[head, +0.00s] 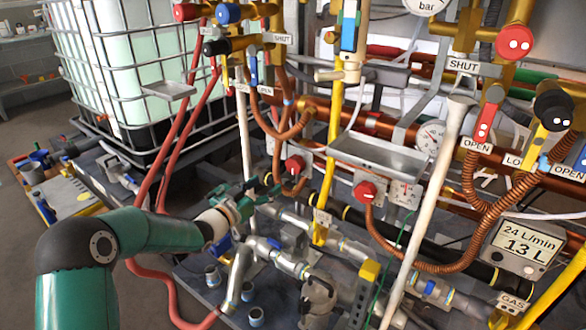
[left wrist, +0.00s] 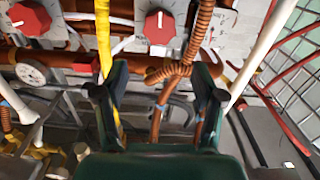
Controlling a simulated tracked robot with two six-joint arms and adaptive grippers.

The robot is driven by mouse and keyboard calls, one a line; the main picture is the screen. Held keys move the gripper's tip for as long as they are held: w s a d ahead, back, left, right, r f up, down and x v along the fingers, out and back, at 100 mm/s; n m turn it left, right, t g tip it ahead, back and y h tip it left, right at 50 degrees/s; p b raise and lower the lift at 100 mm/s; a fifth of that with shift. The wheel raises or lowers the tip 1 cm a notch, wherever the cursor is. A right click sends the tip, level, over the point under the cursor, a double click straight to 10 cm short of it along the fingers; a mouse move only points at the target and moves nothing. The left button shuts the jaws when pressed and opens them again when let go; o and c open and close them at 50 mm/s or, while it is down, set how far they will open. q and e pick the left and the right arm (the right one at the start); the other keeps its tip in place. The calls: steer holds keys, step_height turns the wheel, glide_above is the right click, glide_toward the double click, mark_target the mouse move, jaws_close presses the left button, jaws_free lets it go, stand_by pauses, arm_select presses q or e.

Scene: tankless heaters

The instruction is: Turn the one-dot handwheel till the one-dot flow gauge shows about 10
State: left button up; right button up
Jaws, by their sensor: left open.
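My left gripper (head: 258,195) reaches in from the left, low among the pipes, and is open. In the left wrist view its two fingers (left wrist: 157,88) are apart, with copper pipes visible between and beyond them and nothing clearly held. A red knob (head: 295,165) is just above and right of the gripper, and another red knob (head: 365,190) is farther right. Two red knobs with white marks also show in the left wrist view, one ahead of the fingers (left wrist: 160,25) and one at upper left (left wrist: 30,18). I cannot tell which handwheel or gauge has one dot. My right gripper is out of view.
A round dial (head: 430,138) and a display reading 24 L/min, 13 L (head: 520,247) are at right. A red cap (head: 515,42) bears two dots. A yellow pipe (head: 328,170), a white pipe (head: 430,200) and a grey tray (head: 378,154) crowd the space. A caged tank (head: 125,60) stands behind.

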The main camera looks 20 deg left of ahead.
mark_target(293, 167)
arm_select(q)
steer(key=x, duration=1.3)
steer(key=shift+f+b, duration=0.1)
steer(key=shift+b, duration=0.2)
steer(key=c, duration=0.9)
steer(key=shift+o, duration=0.2)
steer(key=shift+m, duration=0.5)
steer(key=shift+d+f+m+b, duration=0.15)
steer(key=shift+m+b, duration=0.65)
steer(key=shift+m, duration=0.4)
steer(key=shift+m+b, duration=0.6)
steer(key=shift+m, duration=0.9)
steer(key=o, duration=0.9)
steer(key=shift+c, duration=0.2)
